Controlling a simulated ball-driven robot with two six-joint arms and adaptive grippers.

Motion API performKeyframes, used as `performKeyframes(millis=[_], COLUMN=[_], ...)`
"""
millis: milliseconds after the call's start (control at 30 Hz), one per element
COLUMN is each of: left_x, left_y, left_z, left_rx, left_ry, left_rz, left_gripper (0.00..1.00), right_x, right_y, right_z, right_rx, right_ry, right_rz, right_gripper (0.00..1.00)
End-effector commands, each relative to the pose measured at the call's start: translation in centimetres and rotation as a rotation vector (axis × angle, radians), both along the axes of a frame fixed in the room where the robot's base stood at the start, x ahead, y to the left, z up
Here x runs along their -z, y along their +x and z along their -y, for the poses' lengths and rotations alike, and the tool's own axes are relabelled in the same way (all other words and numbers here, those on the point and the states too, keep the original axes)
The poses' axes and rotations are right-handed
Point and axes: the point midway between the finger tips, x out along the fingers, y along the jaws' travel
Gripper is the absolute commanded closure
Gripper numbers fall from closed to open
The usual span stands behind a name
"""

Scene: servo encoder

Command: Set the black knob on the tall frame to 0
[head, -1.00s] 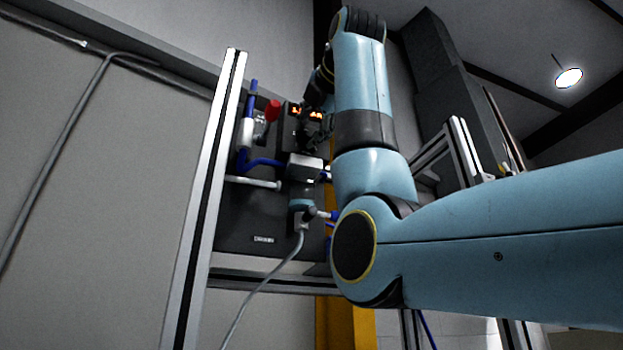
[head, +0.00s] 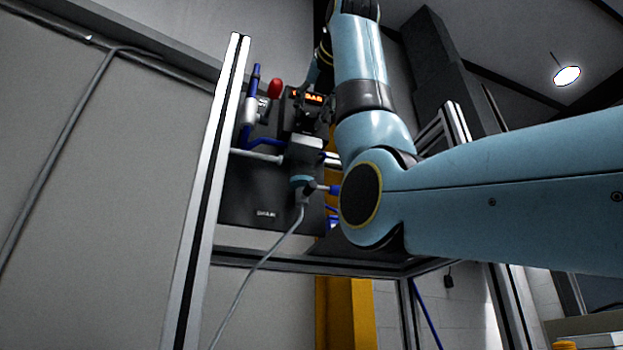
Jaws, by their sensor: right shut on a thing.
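The tall frame (head: 208,190) of aluminium profile stands left of centre and carries a dark panel with a servo unit. A small orange lit display (head: 313,98) shows on the unit, partly covered, so I cannot read its full value. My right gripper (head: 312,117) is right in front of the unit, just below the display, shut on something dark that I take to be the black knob. The knob itself is hidden behind the fingers, and its setting cannot be seen. My left gripper is not in view.
A yellow post (head: 347,315) stands behind. My right arm fills the right side.

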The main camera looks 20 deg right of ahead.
Motion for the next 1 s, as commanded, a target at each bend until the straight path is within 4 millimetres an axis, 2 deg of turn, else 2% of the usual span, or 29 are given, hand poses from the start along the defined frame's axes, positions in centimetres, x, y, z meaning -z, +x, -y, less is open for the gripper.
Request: performKeyframes(millis=[33, 467, 500, 667, 1000], left_x=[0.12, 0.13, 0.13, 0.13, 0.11], left_y=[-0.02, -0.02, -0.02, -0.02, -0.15], left_z=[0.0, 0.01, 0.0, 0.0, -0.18], left_rx=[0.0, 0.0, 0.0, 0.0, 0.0], left_ry=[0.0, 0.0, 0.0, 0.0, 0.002], left_rz=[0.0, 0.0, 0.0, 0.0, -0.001], left_gripper=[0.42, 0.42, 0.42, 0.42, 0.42], right_x=[0.43, 0.37, 0.38, 0.26, 0.05], right_y=[0.19, 0.18, 0.18, 0.12, -0.38], right_z=[-0.06, -0.06, -0.06, -0.04, -0.03], right_rx=[-0.001, -0.001, -0.001, -0.001, 0.0], right_ry=[-0.007, -0.017, -0.017, -0.016, -0.015], right_rz=[-0.011, -0.01, -0.01, -0.007, -0.001], right_gripper=[1.0, 1.0, 0.67, 0.46, 0.46])
